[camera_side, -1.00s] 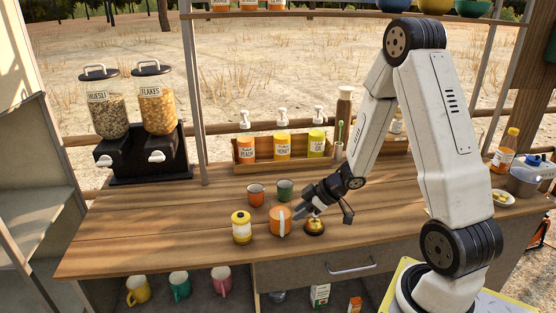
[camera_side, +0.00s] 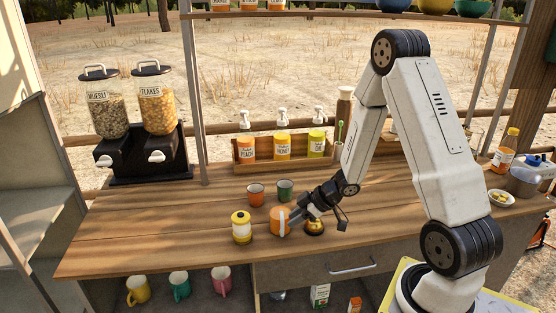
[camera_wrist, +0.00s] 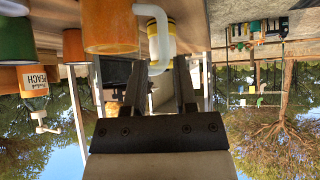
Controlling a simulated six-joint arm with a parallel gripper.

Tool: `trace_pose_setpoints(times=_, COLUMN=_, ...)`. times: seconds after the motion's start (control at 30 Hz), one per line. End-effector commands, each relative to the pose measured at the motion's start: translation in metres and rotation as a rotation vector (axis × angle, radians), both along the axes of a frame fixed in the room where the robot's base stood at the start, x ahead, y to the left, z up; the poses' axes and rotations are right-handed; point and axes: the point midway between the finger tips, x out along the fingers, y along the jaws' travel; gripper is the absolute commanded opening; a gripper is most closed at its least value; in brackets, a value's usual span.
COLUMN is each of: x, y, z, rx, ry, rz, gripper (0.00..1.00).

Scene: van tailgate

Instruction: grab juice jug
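The orange juice jug (camera_side: 279,222) with a pale handle stands upright on the wooden counter. In the wrist view the jug (camera_wrist: 110,28) is at the top, and its white handle (camera_wrist: 158,38) reaches down between my two fingertips. My gripper (camera_side: 294,217) is at the jug's right side, by the handle. In the wrist view my gripper (camera_wrist: 160,68) is open, with a finger on each side of the handle's end. I cannot tell whether either finger touches it.
A yellow-lidded pot (camera_side: 241,228) stands just left of the jug. A small gold-topped item (camera_side: 314,227) is close under my gripper.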

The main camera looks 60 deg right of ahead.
Motion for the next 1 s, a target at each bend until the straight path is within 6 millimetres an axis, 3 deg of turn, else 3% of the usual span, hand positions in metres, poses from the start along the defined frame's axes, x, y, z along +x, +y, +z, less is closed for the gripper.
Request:
trace_pose_setpoints(times=0.6, x=0.027, y=0.018, z=-0.035, rx=0.000, ry=0.002, rz=0.002, gripper=0.35)
trace_pose_setpoints(times=1.0, x=0.030, y=0.019, z=-0.038, rx=-0.001, ry=0.002, rz=0.000, gripper=0.35)
